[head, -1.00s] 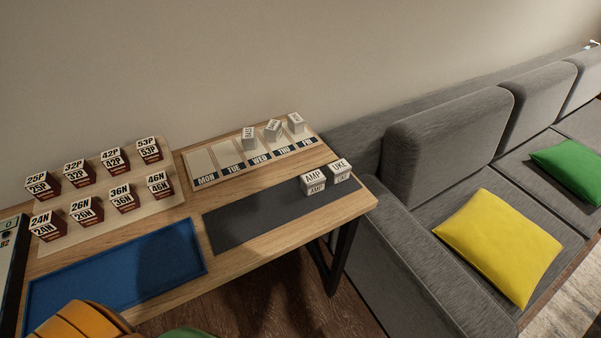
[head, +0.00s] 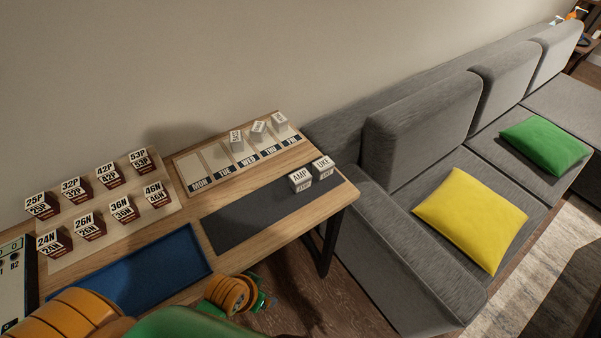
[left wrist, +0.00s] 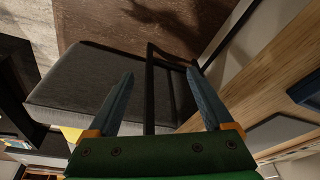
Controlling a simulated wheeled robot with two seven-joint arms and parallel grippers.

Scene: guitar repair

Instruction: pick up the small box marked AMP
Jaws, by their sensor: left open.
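The small white box marked AMP (head: 300,179) stands on the dark grey mat (head: 240,222), near the right end of the table. A similar white box marked UKE (head: 323,167) stands close beside it on the right. My left arm comes in at the bottom of the head view, below the table's front edge and short of the AMP box. Its fingers are not clear there. In the left wrist view my left gripper (left wrist: 160,74) is open with nothing between its fingers, and the AMP box does not show. My right gripper is not in view.
A weekday board (head: 190,167) holds several white boxes at the back. Several numbered boxes stand on a pale board (head: 165,212) at left, behind a blue tray (head: 205,250). A grey sofa (head: 400,250) adjoins the table's right end. Most of the dark mat is bare.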

